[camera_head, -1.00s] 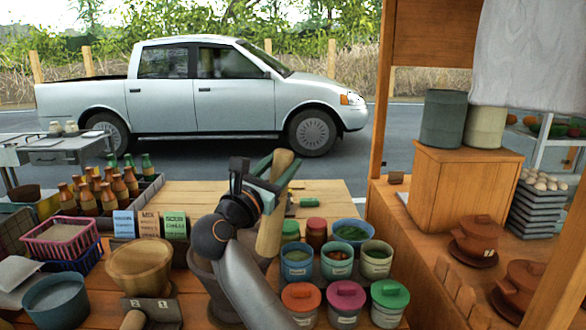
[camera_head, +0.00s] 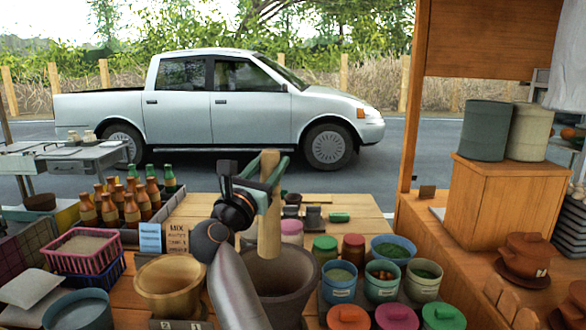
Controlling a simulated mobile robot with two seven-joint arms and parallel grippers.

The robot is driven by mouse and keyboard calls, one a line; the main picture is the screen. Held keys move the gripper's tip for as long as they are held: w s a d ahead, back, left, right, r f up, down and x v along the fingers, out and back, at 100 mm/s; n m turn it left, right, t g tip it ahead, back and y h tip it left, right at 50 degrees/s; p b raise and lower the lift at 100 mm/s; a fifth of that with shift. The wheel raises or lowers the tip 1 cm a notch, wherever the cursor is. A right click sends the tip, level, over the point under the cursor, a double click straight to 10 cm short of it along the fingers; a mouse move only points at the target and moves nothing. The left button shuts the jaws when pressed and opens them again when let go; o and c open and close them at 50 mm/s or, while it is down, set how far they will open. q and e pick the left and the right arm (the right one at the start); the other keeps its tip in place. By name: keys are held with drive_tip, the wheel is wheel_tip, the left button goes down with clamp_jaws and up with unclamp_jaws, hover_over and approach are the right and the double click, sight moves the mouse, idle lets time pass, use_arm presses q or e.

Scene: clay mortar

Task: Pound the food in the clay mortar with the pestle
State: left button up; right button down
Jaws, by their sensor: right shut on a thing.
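The wooden pestle (camera_head: 268,228) stands nearly upright in the middle of the view. My right gripper (camera_head: 268,185) is shut on its upper part. The clay mortar (camera_head: 300,293) is a deep grey-brown pot below it, partly covered by my right arm. The pestle's lower end shows against the mortar's opening, near the rim's height; I cannot tell how far inside it is. Food in the mortar cannot be made out. My left gripper is not in view.
A light wooden mortar (camera_head: 170,287) stands close to the left of my arm. Sauce bottles (camera_head: 120,206) and a pink basket (camera_head: 83,248) are farther left. Blue tubs (camera_head: 339,282) and lidded jars (camera_head: 397,316) crowd the right side. The table's back (camera_head: 350,203) has some bare wood.

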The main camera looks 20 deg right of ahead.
sight(268, 226)
wheel_tip(268, 226, down, 17)
drive_tip(key=b, duration=1.1)
drive_tip(key=shift+f+b, duration=0.2)
drive_tip(key=shift+b, duration=0.2)
wheel_tip(268, 226, up, 4)
drive_tip(key=p, duration=0.3)
drive_tip(key=shift+a+r, duration=0.1)
drive_tip(key=shift+r, duration=0.3)
drive_tip(key=shift+r+p, duration=0.2)
drive_tip(key=shift+p, duration=0.1)
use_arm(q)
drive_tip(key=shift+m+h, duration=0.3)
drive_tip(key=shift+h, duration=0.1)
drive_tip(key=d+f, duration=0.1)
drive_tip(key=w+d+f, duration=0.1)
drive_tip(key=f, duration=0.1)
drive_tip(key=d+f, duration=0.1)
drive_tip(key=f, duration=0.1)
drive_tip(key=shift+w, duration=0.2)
use_arm(e)
drive_tip(key=shift+f, duration=0.15)
